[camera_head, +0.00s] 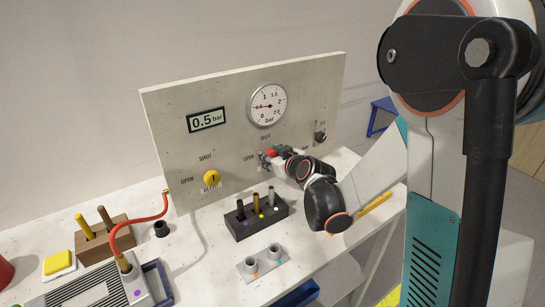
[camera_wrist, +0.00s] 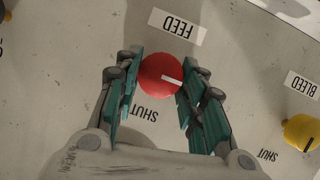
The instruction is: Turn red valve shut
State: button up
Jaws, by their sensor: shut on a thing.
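The red valve (camera_wrist: 160,74) is a round knob on the upright panel, under a FEED label, in the wrist view. Its white pointer mark points to the right in that picture, and a SHUT label lies below it. My gripper (camera_wrist: 158,85) has its teal fingers on either side of the knob, shut on it. In the head view, my gripper (camera_head: 268,158) is at the panel, and a sliver of the red valve (camera_head: 271,152) shows; the arm hides the rest.
The panel (camera_head: 165,115) carries a display (camera_head: 206,120) reading 0.5 bar, a round dial (camera_head: 267,106), a yellow BLEED knob (camera_head: 211,178) and a black knob (camera_head: 320,137). A black holder (camera_head: 240,229) with several pegs and a grey block (camera_head: 270,267) stand below my arm.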

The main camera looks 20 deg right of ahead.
jog(key=m+y, duration=0.1)
jog(key=m, duration=0.1)
jog(key=shift+w+d+m+g+y, duration=0.1)
jog(key=shift+d+m+g+y, duration=0.1)
jog(key=shift+m+g+y, duration=0.15)
jog(key=m+y+b, duration=0.1)
jog(key=m+y, duration=0.1)
jog(key=m, duration=0.1)
jog(key=shift+d+f+g, duration=0.1)
jog(key=shift+f+g, duration=0.05)
jog(key=shift+g, duration=0.2)
jog(key=m+y, duration=0.2)
jog(key=m, duration=0.1)
jog(key=m+y+b, duration=0.1)
jog(key=m+y, duration=0.1)
jog(key=m, duration=0.1)
jog(key=shift+d+f+m+t, duration=0.15)
jog(key=shift+m+t, duration=0.2)
jog(key=shift+t, duration=0.05)
jog(key=shift+y, duration=0.25)
jog(key=o, duration=1)
jog(key=shift+w, duration=0.1)
jog(key=shift+o, duration=0.2)
